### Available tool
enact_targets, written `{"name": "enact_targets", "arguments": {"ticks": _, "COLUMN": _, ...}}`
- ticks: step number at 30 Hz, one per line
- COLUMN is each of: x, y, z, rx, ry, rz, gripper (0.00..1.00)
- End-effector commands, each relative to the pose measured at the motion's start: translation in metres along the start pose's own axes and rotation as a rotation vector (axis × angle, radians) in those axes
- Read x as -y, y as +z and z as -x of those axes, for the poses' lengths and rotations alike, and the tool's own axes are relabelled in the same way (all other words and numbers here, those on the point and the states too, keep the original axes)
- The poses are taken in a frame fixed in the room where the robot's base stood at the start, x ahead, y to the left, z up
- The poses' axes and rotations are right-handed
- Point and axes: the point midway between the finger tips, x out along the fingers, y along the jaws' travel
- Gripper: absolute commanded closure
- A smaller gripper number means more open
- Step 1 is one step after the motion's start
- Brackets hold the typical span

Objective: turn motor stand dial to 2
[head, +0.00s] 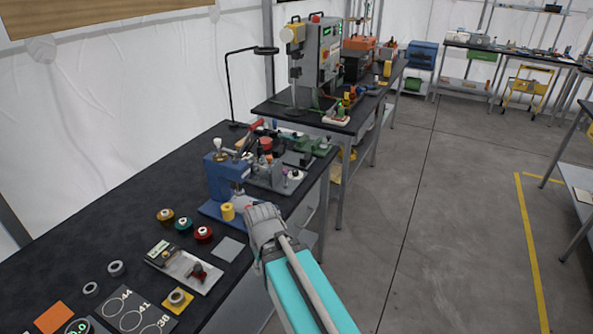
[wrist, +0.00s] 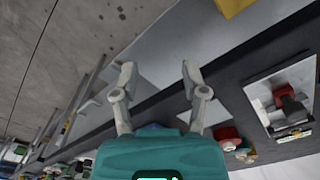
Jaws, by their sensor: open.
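My gripper (head: 264,220) is open and empty beside the front edge of the near black bench (head: 110,200). In the wrist view its two fingers (wrist: 157,75) are spread apart with nothing between them. I cannot make out a dial marked for the motor stand. A tall grey stand with a yellow cylinder (head: 294,34) and a grey box with a green display (head: 328,50) stands on the second bench, well beyond my gripper. It is too small here to read any dial or number.
A blue press (head: 218,178) stands close to the left of my gripper, with a yellow cylinder (head: 228,212) by its base. A light tray with a red and black part (head: 197,273) lies nearer; it also shows in the wrist view (wrist: 289,105). The floor (head: 440,200) at right is clear.

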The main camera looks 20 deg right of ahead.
Motion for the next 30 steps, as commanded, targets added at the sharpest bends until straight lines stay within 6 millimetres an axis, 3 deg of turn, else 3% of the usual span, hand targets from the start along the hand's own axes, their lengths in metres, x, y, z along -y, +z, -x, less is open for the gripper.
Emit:
{"name": "enact_targets", "arguments": {"ticks": 3, "x": 0.0, "y": 0.0, "z": 0.0, "rx": 0.0, "ry": 0.0, "rz": 0.0, "gripper": 0.43}}
{"name": "enact_targets", "arguments": {"ticks": 6, "x": 0.0, "y": -0.001, "z": 0.0, "rx": 0.0, "ry": 0.0, "rz": 0.001, "gripper": 0.24}}
{"name": "enact_targets", "arguments": {"ticks": 11, "x": -0.004, "y": -0.016, "z": 0.005, "rx": 0.001, "ry": -0.001, "rz": 0.011, "gripper": 0.24}}
{"name": "enact_targets", "arguments": {"ticks": 14, "x": -0.011, "y": -0.037, "z": 0.011, "rx": 0.001, "ry": -0.002, "rz": 0.029, "gripper": 0.24}}
{"name": "enact_targets", "arguments": {"ticks": 20, "x": -0.046, "y": -0.105, "z": 0.031, "rx": 0.005, "ry": -0.006, "rz": 0.096, "gripper": 0.24}}
{"name": "enact_targets", "arguments": {"ticks": 30, "x": -0.128, "y": -0.249, "z": 0.072, "rx": 0.009, "ry": -0.019, "rz": 0.245, "gripper": 0.24}}
